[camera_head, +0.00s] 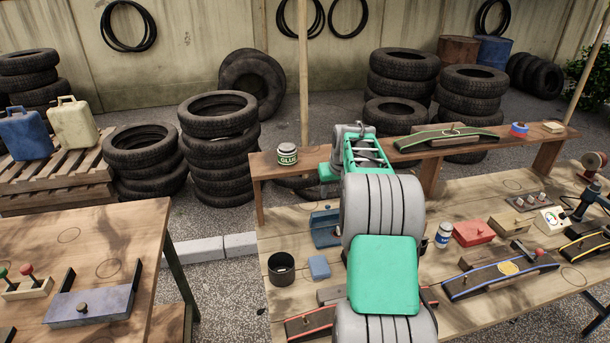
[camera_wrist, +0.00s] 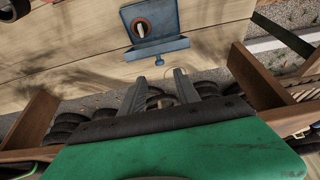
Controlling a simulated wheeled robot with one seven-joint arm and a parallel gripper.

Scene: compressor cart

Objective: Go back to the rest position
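My gripper (camera_wrist: 159,82) shows in the wrist view with its two grey fingers apart and nothing visible between them. It hangs over the back edge of the wooden workbench, with the blue box (camera_wrist: 170,18) just beyond the fingertips. In the head view my grey and green arm reaches forward over the workbench (camera_head: 285,243) toward the raised shelf. The fingertips are hidden there behind the arm. The blue box (camera_head: 325,228) stands left of the arm, apart from it. In the wrist view a small round dark-rimmed thing with a pale middle shows at this box.
A glue jar (camera_head: 287,156) and a green curved holder (camera_head: 447,138) stand on the raised shelf (camera_head: 277,169), close to my arm. A black cup (camera_head: 281,269), a blue block (camera_head: 319,267), a white-capped bottle (camera_head: 444,235) and a red box (camera_head: 472,233) flank the arm on the bench.

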